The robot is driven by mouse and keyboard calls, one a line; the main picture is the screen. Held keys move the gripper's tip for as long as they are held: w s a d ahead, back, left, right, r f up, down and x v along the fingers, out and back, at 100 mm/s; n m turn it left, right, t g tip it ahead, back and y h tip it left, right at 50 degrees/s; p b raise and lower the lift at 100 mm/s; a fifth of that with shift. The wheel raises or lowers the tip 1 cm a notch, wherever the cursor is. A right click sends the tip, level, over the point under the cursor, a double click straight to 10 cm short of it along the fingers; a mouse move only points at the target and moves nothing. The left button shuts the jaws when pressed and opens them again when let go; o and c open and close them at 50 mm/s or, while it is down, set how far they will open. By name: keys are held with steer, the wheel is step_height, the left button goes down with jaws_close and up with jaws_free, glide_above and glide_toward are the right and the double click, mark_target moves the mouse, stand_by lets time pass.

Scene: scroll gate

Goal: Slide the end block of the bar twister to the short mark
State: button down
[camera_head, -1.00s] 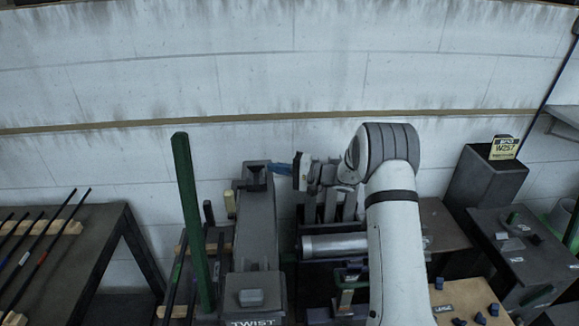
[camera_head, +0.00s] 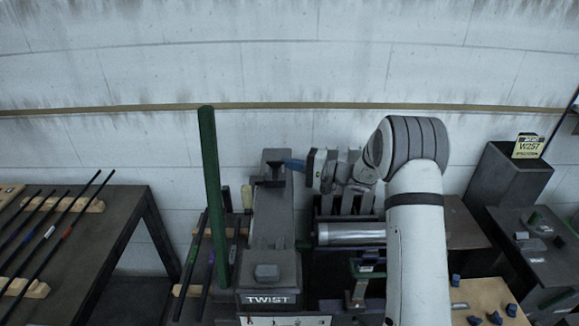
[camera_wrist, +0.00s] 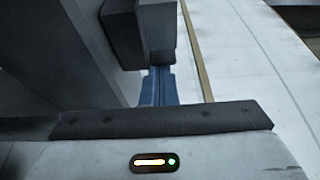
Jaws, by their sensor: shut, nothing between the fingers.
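The bar twister is a long grey machine with a TWIST label (camera_head: 268,299) at its near end, in the middle of the head view. A dark block (camera_head: 272,172) sits at the far end of its bed (camera_head: 272,225). My gripper (camera_head: 289,163) is shut and empty, its blue fingertips pointing left at the right side of that block. Whether they touch it is unclear in the head view. In the wrist view the blue fingers (camera_wrist: 160,88) reach close to a dark block (camera_wrist: 160,25) beside a grey body. I cannot make out the short mark.
A tall green bar (camera_head: 208,200) stands left of the twister. A table (camera_head: 90,265) with long rods on wooden rests is at the left. A metal cylinder (camera_head: 350,233) and dark fixtures lie right of the twister. A W257 sign (camera_head: 527,146) stands on a dark pedestal at the right.

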stand_by(0.3)
steer(key=b+v, duration=0.4)
steer(key=v, duration=0.6)
steer(key=s+a+r+n+g+h, duration=0.2)
steer(key=s+g+h, duration=0.45)
steer(key=s, duration=1.35)
steer(key=s+d+t+h, duration=0.2)
steer(key=s+d+h, duration=0.3)
steer(key=s, duration=0.3)
steer(key=s+d+f+n+t+h, duration=0.1)
steer(key=s+d+t+h, duration=0.1)
steer(key=s+d+h, duration=0.4)
steer(key=s, duration=0.3)
